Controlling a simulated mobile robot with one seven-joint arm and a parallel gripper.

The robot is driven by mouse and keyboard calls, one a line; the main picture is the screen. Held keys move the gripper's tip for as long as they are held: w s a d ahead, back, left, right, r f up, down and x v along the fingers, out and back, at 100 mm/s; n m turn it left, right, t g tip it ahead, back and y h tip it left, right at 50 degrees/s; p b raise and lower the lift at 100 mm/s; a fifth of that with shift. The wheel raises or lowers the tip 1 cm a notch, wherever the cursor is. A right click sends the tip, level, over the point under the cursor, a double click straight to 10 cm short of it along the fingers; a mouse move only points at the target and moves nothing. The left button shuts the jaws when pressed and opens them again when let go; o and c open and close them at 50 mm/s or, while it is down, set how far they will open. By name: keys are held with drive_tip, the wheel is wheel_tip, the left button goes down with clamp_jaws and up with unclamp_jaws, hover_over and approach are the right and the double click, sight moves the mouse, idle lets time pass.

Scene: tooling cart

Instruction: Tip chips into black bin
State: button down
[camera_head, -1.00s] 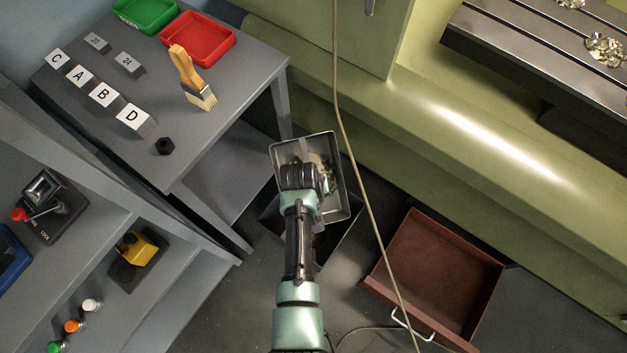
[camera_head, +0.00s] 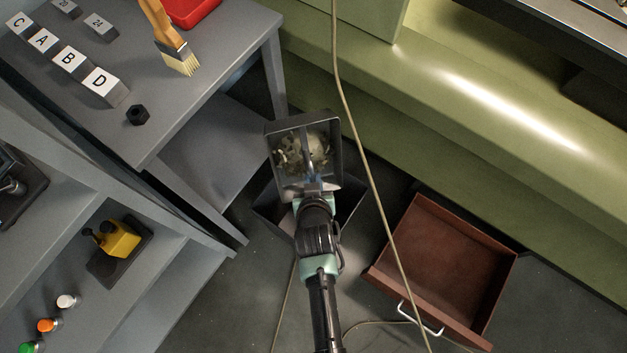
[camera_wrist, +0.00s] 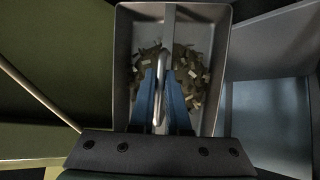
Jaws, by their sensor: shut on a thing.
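A grey metal tray (camera_head: 334,150) holds metal chips (camera_head: 313,150) on both sides of a bar across its middle. The tray and chips also show in the wrist view, the tray wall (camera_wrist: 122,65) around the chips (camera_wrist: 190,72). My gripper (camera_head: 313,183) is shut on the tray's handle (camera_wrist: 162,75), its two blue fingers (camera_wrist: 163,100) on either side of it. The tray is tilted, its open face toward the head camera. The black bin (camera_head: 266,208) stands on the floor below, partly hidden by the tray and my arm. No chips show falling.
A grey bench (camera_head: 215,70) with a brush (camera_head: 172,45), lettered blocks and a black nut (camera_head: 137,115) is at left. A brown open box (camera_head: 440,265) lies on the floor at right. A hanging cable (camera_head: 362,150) passes just right of the tray. A green machine body (camera_head: 450,130) is behind.

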drive_tip(key=shift+w+f+t+b, duration=0.2)
drive_tip(key=shift+f+t+b, duration=0.4)
drive_tip(key=shift+b, duration=0.7)
drive_tip(key=shift+w+f+t+b, duration=0.2)
drive_tip(key=shift+f+t+b, duration=0.4)
drive_tip(key=shift+b, duration=0.7)
drive_tip(key=shift+f, duration=0.1)
drive_tip(key=shift+w+a+b, duration=0.1)
drive_tip(key=shift+b, duration=0.3)
